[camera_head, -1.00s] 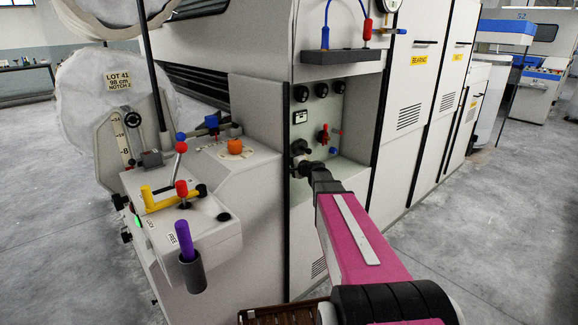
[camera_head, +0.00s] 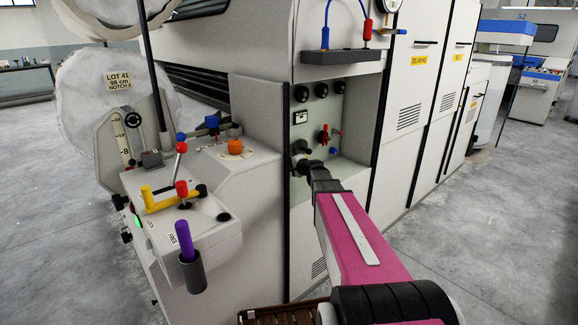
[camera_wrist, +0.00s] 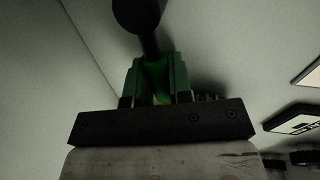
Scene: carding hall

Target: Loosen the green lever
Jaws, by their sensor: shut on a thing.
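The green lever (camera_wrist: 157,72) shows in the wrist view as a bright green strip between the two fingers of my gripper (camera_wrist: 156,82). A black rod with a round black end (camera_wrist: 138,14) rises beyond the fingertips. My gripper is shut on the green lever. In the head view my gripper (camera_head: 301,154) reaches into the recessed panel (camera_head: 325,110) on the side of the machine. There the green lever is hidden by the gripper and wrist, so its angle cannot be told.
A red valve handle (camera_head: 323,134) and several black knobs sit on the panel close to my gripper. To the left, a console carries a yellow handle (camera_head: 160,199), a purple grip (camera_head: 184,238) and an orange knob (camera_head: 235,146). Grey floor lies open at the right.

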